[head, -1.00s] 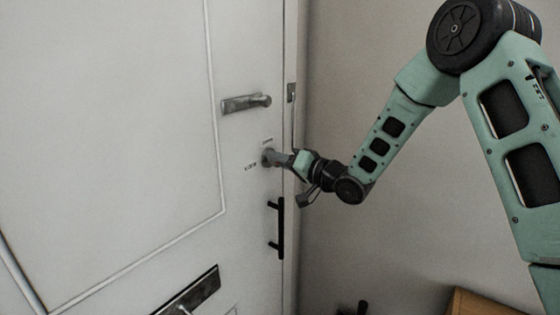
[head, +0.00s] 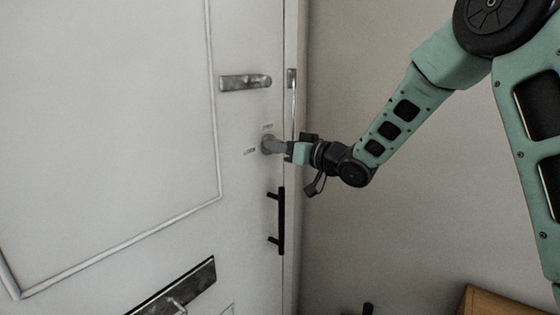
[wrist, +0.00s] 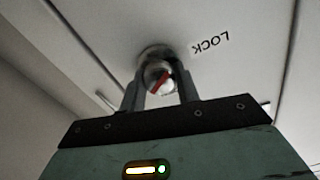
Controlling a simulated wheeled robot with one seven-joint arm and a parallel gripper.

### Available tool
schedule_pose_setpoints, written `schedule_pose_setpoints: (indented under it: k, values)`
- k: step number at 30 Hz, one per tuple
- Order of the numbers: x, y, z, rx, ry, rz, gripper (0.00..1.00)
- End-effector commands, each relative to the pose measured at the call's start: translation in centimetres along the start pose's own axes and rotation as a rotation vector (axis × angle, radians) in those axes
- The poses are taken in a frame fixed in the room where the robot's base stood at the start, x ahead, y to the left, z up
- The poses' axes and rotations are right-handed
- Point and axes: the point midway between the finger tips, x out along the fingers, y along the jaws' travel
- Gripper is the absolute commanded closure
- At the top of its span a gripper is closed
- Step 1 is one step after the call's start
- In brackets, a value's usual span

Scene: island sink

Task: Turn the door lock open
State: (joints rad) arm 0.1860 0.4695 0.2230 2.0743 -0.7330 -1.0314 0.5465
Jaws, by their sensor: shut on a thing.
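The white door (head: 110,110) fills the left of the head view. The door lock (head: 267,145) is a round metal knob near the door's right edge, below the lever handle. In the wrist view the lock (wrist: 157,75) shows a red mark, tilted, with the word LOCK beside it to the right. My gripper (head: 277,146) is at the lock, its fingers on either side of the knob and shut on it. The fingers (wrist: 160,90) hide part of the knob in the wrist view.
A metal lever handle (head: 245,82) is above the lock. A black pull handle (head: 280,220) is below it, and a dark mail slot (head: 180,288) is lower left. A plain wall (head: 400,240) is to the right, with a wooden piece (head: 490,302) at the bottom right.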

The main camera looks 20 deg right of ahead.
Motion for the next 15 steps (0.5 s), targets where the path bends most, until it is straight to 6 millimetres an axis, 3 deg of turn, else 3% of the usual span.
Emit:
schedule_pose_setpoints:
  k: [15]
  values:
    - [0.0,-0.01,0.56,-0.495,0.003,0.001,0.91]
